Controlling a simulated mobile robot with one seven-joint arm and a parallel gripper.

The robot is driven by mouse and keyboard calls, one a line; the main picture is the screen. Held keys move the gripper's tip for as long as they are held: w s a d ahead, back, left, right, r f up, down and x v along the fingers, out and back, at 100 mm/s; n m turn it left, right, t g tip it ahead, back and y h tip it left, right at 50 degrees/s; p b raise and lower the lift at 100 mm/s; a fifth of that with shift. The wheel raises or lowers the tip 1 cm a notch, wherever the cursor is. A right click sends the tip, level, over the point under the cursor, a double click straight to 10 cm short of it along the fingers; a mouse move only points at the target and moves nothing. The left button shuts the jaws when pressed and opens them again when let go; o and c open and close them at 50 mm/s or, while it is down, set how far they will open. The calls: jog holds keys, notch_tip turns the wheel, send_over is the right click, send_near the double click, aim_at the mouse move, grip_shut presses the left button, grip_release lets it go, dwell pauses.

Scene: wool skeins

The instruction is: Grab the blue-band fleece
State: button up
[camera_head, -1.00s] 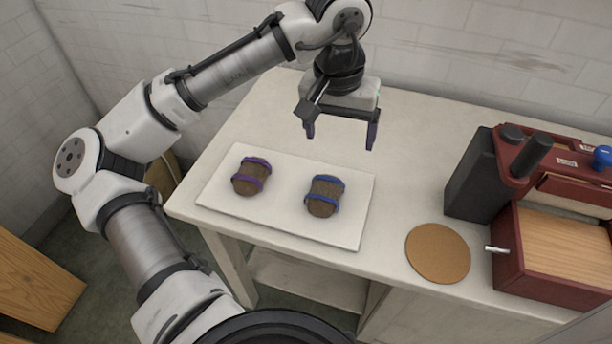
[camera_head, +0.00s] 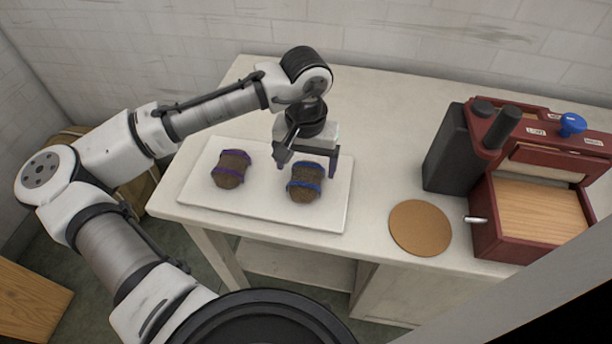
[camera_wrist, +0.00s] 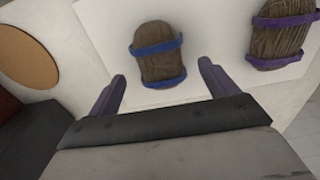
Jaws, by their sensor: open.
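The blue-band fleece (camera_head: 305,183), a brown bundle with two blue bands, lies on a white board (camera_head: 330,215) on the table. It also shows in the wrist view (camera_wrist: 160,68), just ahead of and between my fingertips. My gripper (camera_head: 308,166) is open and empty, close above the far end of this fleece; in the wrist view its two purple fingers (camera_wrist: 163,85) stand apart, one towards each side. I cannot tell the exact height gap. A similar brown fleece with purple bands (camera_head: 231,169) lies to the left on the same board, and at upper right in the wrist view (camera_wrist: 283,30).
A round cork mat (camera_head: 420,228) lies right of the board. A dark red machine (camera_head: 485,225) with a wooden panel, black parts and a blue knob stands at the table's right. The table (camera_head: 385,120) behind the board is clear.

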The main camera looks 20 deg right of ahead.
aim_at(306, 180)
jog(key=shift+f, duration=1.45)
jog(key=c, duration=1.1)
jog(key=shift+o, duration=0.2)
jog(key=shift+r, duration=0.1)
